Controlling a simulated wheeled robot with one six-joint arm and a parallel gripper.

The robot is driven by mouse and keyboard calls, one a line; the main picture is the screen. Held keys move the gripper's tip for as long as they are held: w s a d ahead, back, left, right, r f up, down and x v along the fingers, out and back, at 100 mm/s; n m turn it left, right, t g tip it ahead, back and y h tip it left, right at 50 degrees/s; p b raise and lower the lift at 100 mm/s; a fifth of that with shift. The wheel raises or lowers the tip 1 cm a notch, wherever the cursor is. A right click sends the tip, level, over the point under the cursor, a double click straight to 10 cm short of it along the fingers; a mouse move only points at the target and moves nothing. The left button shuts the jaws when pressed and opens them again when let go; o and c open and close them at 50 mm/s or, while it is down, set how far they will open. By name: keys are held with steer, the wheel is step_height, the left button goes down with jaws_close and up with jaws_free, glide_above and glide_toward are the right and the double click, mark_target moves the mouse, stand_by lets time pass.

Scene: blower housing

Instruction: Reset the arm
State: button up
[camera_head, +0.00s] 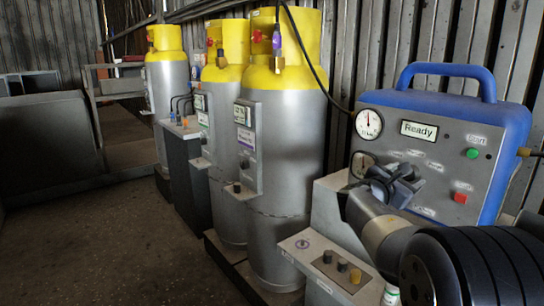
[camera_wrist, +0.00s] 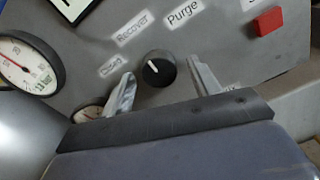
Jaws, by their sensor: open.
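My gripper (camera_head: 392,182) is at the right in the head view, in front of the blue-framed machine's grey control panel (camera_head: 440,150). In the wrist view my gripper (camera_wrist: 160,76) is open, with its two fingers apart. A black rotary knob (camera_wrist: 159,69) shows between the fingertips. No contact between fingers and knob can be made out. The knob's white mark points up and left, towards the label Recover (camera_wrist: 132,29). The label Purge (camera_wrist: 183,13) is above and right of the knob. In the head view my gripper hides the knob.
The panel has a gauge (camera_head: 368,124), a display reading Ready (camera_head: 419,130), a green button (camera_head: 473,153) and a red button (camera_head: 460,198). Grey cylinders with yellow tops (camera_head: 285,170) stand left of it. A low box with knobs (camera_head: 335,265) is in front. Floor (camera_head: 110,240) at left is clear.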

steer(key=s+a+n+p, duration=0.3)
steer(key=s+a, duration=0.3)
steer(key=a, duration=0.2)
steer(key=shift+s+a+n+p, duration=0.25)
steer(key=shift+s+n+p, duration=0.05)
steer(key=shift+s, duration=0.1)
